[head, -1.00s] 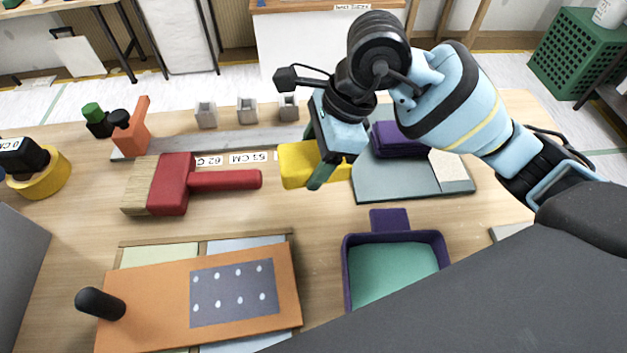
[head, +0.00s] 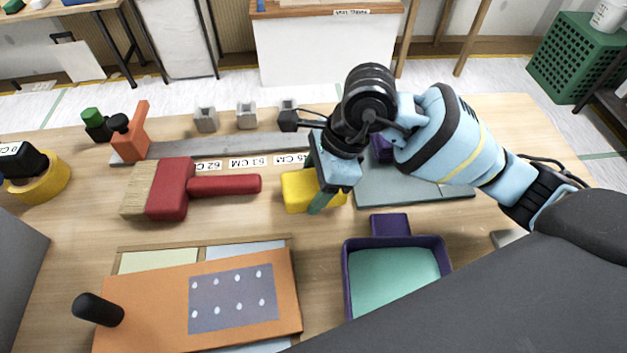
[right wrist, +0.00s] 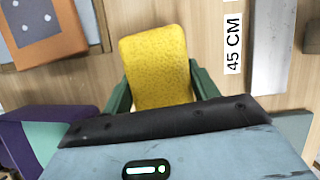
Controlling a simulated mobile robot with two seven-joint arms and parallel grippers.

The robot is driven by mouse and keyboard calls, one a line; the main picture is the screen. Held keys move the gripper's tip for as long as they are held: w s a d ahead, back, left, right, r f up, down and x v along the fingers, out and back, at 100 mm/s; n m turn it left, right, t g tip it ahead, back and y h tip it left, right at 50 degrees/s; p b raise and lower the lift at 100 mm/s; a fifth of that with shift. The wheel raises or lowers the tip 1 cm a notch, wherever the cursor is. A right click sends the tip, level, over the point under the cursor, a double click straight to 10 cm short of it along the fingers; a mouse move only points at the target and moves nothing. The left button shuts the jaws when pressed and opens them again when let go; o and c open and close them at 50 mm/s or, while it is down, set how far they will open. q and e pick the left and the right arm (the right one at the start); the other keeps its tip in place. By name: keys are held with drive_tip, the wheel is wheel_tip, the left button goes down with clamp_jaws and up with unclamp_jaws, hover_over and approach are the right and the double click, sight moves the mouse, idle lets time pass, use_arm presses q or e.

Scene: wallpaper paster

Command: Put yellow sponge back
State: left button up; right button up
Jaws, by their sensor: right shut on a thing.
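The yellow sponge (head: 298,190) is at the middle of the wooden table, between the red brush and the grey-green board. It also shows in the right wrist view (right wrist: 157,62), between the two green fingers. My right gripper (head: 322,199) is shut on the sponge, with one finger in front of it in the head view. The sponge is at or very near the table top; I cannot tell whether it touches. My left gripper is not in view.
A red brush (head: 176,188) lies left of the sponge. A purple tray with green liquid (head: 346,275) and an orange board (head: 140,290) are nearer. A grey-green board (head: 415,187) lies right, a metal ruler (head: 220,144) behind. Bare table lies between sponge and tray.

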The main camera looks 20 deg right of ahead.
drive_tip(key=shift+f, duration=0.4)
drive_tip(key=o, duration=1)
drive_tip(key=shift+d+r, duration=0.1)
drive_tip(key=shift+r, duration=0.45)
drive_tip(key=shift+s+v, duration=0.2)
drive_tip(key=shift+v, duration=3.4)
